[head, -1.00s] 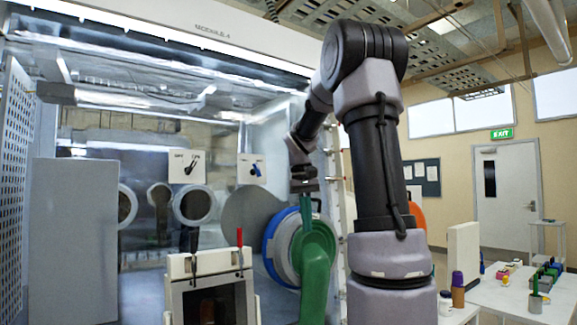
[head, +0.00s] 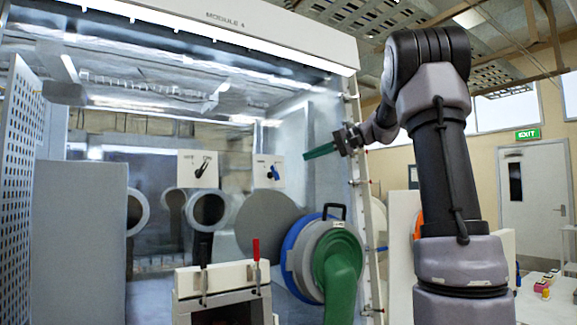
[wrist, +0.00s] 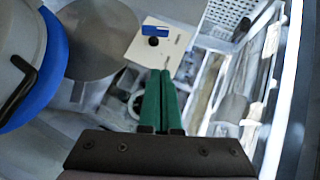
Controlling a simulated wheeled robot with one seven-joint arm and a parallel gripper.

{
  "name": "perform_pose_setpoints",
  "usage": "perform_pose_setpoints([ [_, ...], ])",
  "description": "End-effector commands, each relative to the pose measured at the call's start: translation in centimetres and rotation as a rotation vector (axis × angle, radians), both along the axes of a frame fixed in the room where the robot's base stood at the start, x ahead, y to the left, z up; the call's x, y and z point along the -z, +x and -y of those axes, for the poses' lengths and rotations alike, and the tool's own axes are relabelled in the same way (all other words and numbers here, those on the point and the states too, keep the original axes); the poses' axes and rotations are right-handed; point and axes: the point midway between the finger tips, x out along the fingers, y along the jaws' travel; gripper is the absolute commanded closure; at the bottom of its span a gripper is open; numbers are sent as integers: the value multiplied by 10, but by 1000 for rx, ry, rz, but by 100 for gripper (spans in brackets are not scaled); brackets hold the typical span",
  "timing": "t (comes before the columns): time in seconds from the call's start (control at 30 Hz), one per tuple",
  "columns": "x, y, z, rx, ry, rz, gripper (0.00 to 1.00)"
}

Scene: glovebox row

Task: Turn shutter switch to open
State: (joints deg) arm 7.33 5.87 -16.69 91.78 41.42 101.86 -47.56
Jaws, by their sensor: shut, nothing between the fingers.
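A white switch plate (head: 199,168) is on the back of the glovebox, with two small labels and a black handle (head: 202,170) slanting up to the right; the lettering is too small to read surely. My gripper (head: 307,155) has green fingers pressed together, empty, pointing left in the head view, apart from both plates. Its fingers also show in the wrist view (wrist: 161,75).
A blue-ringed round port (head: 293,262) with a green glove (head: 338,265) is below my gripper. A grey disc (head: 268,222) stands beside it. A block with red and black levers (head: 221,284) is in front. A grey panel (head: 82,240) stands at left.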

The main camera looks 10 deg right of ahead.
Motion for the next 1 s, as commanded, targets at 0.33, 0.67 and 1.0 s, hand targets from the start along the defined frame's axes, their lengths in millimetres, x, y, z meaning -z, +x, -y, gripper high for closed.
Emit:
perform_pose_setpoints([
  [0.33, 23, 15, -59, -3, -1, -2, 100],
  [0.67, 31, 8, -77, 0, -1, -2, 100],
  [1.0, 30, 6, -82, -7, -42, 14, 100],
])
